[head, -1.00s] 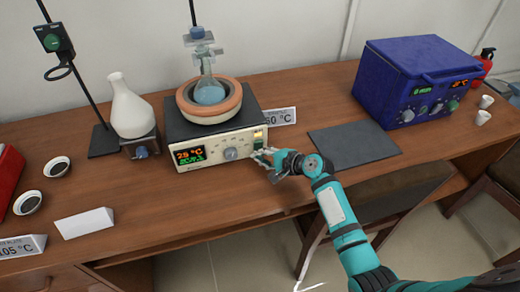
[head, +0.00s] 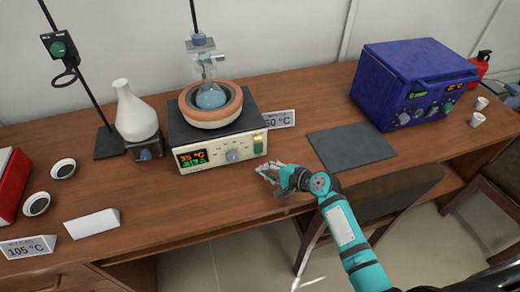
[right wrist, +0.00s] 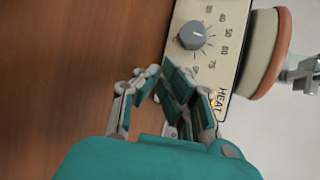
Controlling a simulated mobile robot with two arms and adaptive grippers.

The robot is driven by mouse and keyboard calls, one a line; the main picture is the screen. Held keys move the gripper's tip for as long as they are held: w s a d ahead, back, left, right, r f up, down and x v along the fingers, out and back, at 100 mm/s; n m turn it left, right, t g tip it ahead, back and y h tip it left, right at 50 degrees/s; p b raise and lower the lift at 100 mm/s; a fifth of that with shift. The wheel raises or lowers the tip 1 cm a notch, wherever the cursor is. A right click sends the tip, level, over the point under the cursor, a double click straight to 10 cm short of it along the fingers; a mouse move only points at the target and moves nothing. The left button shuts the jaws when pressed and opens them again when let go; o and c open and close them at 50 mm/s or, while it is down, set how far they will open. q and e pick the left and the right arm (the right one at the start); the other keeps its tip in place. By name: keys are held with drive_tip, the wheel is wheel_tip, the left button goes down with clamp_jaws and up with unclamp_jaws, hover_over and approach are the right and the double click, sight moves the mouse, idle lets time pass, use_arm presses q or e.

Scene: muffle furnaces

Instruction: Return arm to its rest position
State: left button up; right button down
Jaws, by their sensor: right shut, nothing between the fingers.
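My right gripper (head: 268,172) is over the front of the wooden desk, a little to the right of and in front of the hot plate (head: 215,155). It is shut and empty, apart from the hot plate. In the right wrist view the fingers (right wrist: 172,80) show near the hot plate's knob (right wrist: 192,35) and the HEAT label (right wrist: 220,104). The hot plate's display reads about 35 °C and a switch beside the knob glows. A round-bottom flask with blue liquid (head: 211,96) sits in the terracotta-rimmed bath (head: 212,116) on top. My left gripper is out of view.
A dark grey mat (head: 350,149) lies right of the hot plate. A blue furnace (head: 415,80) stands at the back right, with small white cups (head: 477,119) beside it. A white flask (head: 135,112), dark-filled dishes (head: 37,203) and label cards (head: 92,222) are at left. A chair (head: 370,215) stands in front.

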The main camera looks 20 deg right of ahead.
drive_tip(key=shift+s, duration=0.25)
idle(0.3)
drive_tip(key=s+n, duration=0.1)
drive_tip(key=s, duration=0.1)
drive_tip(key=s+a+f+n+g, duration=0.1)
drive_tip(key=s+n, duration=0.1)
drive_tip(key=s, duration=0.1)
drive_tip(key=s+n+g, duration=0.1)
drive_tip(key=s+n, duration=0.1)
drive_tip(key=shift+s+a+f+h, duration=0.2)
drive_tip(key=shift+a+f+h, duration=0.1)
drive_tip(key=shift+f, duration=0.05)
drive_tip(key=s+d+r+n+g+h, duration=0.25)
drive_tip(key=s+n, duration=0.35)
drive_tip(key=s, duration=0.6)
drive_tip(key=s+d+r+n+g+h, duration=0.2)
drive_tip(key=s+d+n+h, duration=0.3)
drive_tip(key=s, duration=0.6)
wheel_tip(320, 180, down, 24)
drive_tip(key=a+n+g+y, duration=0.1)
drive_tip(key=a+g, duration=0.1)
drive_tip(key=s+d+f, duration=0.3)
drive_tip(key=s+f, duration=1.5)
drive_tip(key=shift+s+f+g, duration=0.2)
drive_tip(key=shift+g, duration=0.25)
